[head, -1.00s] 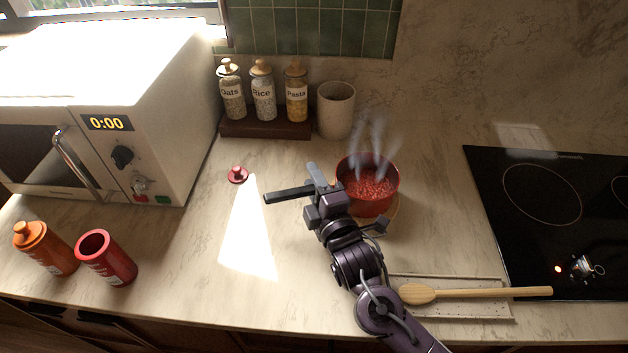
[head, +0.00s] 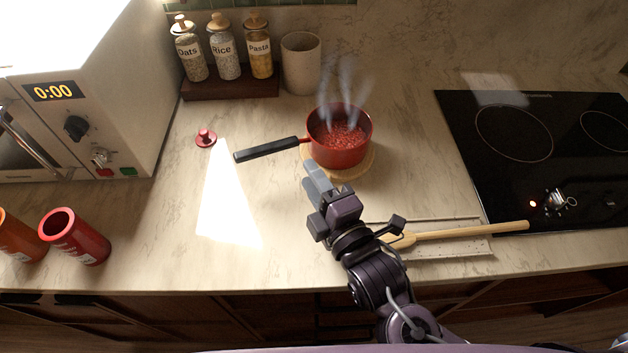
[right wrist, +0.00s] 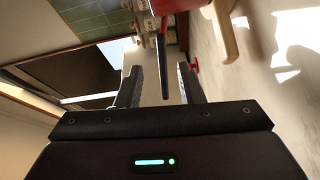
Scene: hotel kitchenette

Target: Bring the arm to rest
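My right gripper (head: 316,178) is in front of the red pot (head: 340,152), apart from it, above the counter. In the right wrist view its two fingers (right wrist: 159,66) are spread with nothing held between them. The pot's black handle (head: 266,149) points left and is free; in the right wrist view the handle (right wrist: 164,75) shows beyond the fingers. The pot holds red food, steams, and stands on a round wooden trivet (head: 367,168). My left gripper is not in view.
A wooden spoon (head: 470,231) lies on a pale tray (head: 440,250) beside my right arm. The black cooktop (head: 460,120) is at right. A small red lid (head: 205,138), jars (head: 222,55) and the microwave (head: 110,95) are at left. Counter left of the gripper is clear.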

